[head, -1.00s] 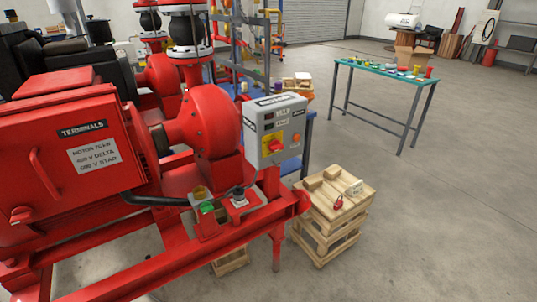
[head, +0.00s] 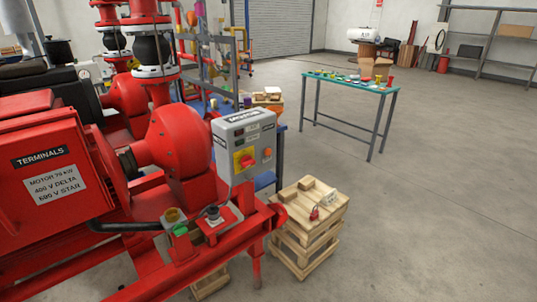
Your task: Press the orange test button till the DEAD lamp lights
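A grey control box (head: 243,147) stands on the red pump skid, left of the middle of the head view. Its front carries small dark displays or lamps near the top. A red rotary switch on a yellow plate (head: 244,159) sits lower on its front. The round orange button (head: 267,153) is to the right of that switch. The lamp labels are too small to read, and I cannot tell whether the DEAD lamp is lit. Neither of my grippers is in view.
The red terminals box (head: 50,165) and skid frame fill the left. A wooden crate (head: 309,215) with a red padlock (head: 314,213) and small blocks on top stands right of the control box. A teal-topped table (head: 350,83) is farther back. Open floor lies to the right.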

